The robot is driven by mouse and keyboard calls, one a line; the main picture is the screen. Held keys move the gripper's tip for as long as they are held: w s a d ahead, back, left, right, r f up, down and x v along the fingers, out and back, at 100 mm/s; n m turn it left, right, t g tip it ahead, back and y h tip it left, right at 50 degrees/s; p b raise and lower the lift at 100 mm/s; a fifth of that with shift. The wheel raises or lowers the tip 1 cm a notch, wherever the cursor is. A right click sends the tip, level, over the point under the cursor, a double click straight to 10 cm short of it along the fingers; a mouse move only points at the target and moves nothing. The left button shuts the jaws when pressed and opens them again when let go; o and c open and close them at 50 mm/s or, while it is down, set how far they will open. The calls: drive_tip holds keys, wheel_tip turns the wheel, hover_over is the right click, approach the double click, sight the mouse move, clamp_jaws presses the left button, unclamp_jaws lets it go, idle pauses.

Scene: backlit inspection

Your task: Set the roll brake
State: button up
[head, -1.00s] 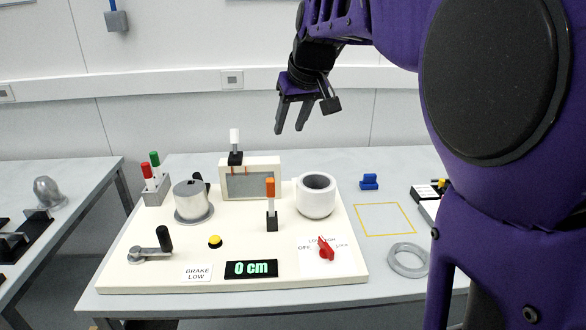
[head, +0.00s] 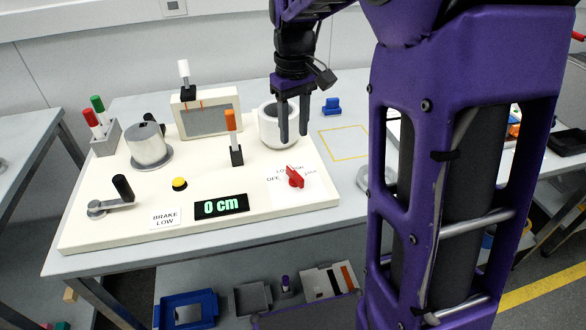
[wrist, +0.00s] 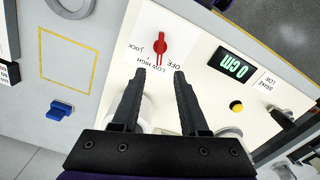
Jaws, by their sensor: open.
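The red knob (head: 294,177) sits on a white plate at the front right of the cream panel (head: 130,228). In the wrist view the knob (wrist: 160,45) shows just beyond my fingertips, with OFF, LOW, HIGH and LOCK printed around it. Its narrow end points toward the LOW and HIGH print; I cannot tell which exactly. A label reading BRAKE LOW (head: 165,218) lies at the panel's front. My gripper (head: 293,137) is open and empty, pointing down behind the knob, apart from it. It also shows in the wrist view (wrist: 159,72).
A display (head: 221,206) reads 0 cm. A yellow button (head: 180,183), a crank with a black handle (head: 122,188) and an orange-topped lever (head: 232,135) stand left of the knob. The white roll (head: 270,122) is partly behind my fingers. A yellow outlined square (head: 345,143) is empty.

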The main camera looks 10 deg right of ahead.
sight(294, 171)
wheel_tip(294, 171, down, 11)
drive_tip(key=shift+f+b, duration=0.2)
drive_tip(key=shift+b, duration=0.65)
clamp_jaws()
